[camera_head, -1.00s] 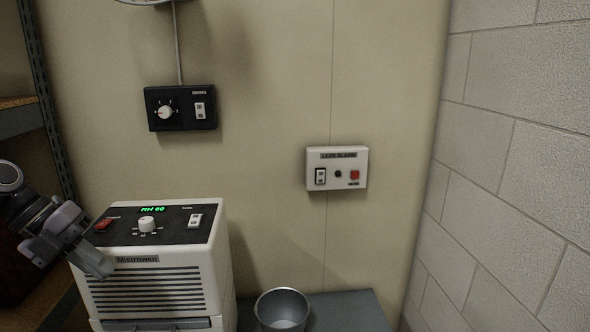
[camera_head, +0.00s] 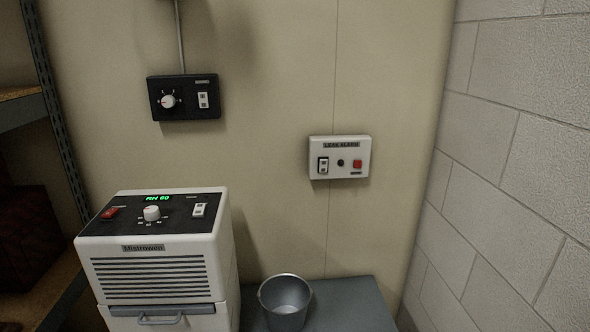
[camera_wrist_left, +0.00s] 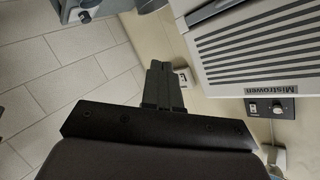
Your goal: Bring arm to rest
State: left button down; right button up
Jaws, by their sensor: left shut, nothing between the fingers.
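My left gripper (camera_wrist_left: 160,68) shows only in the left wrist view, with its two dark fingers shut together and nothing between them. It is apart from the white Mistrowen unit (camera_wrist_left: 265,50), whose slatted front fills the upper right there. In the head view neither gripper shows. The Mistrowen unit (camera_head: 155,272) stands at the lower left with a green "RH 60" display, a red switch, a knob and a white switch on top.
A metal bucket (camera_head: 286,300) stands on a grey surface (camera_head: 345,300) right of the unit. A black control box (camera_head: 184,97) and a white leak alarm box (camera_head: 339,157) are on the wall. Shelving (camera_head: 30,105) is at left, a block wall (camera_head: 520,170) at right.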

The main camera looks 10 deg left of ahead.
pick_arm(q)
jog(key=s+d+f+n+g+y, duration=0.1)
jog(key=s+d+f+n, duration=0.2)
jog(key=d, duration=0.4)
jog(key=s+d+f+n+g+y, duration=0.1)
jog(key=s+d+f+n+g, duration=0.1)
jog(key=d+n, duration=0.3)
jog(key=shift+s+d+f+p, duration=0.35)
jog(key=shift+s+d+f, duration=0.3)
jog(key=shift+s+d, duration=0.4)
jog(key=shift+w+d, duration=0.1)
jog(key=shift+w, duration=0.05)
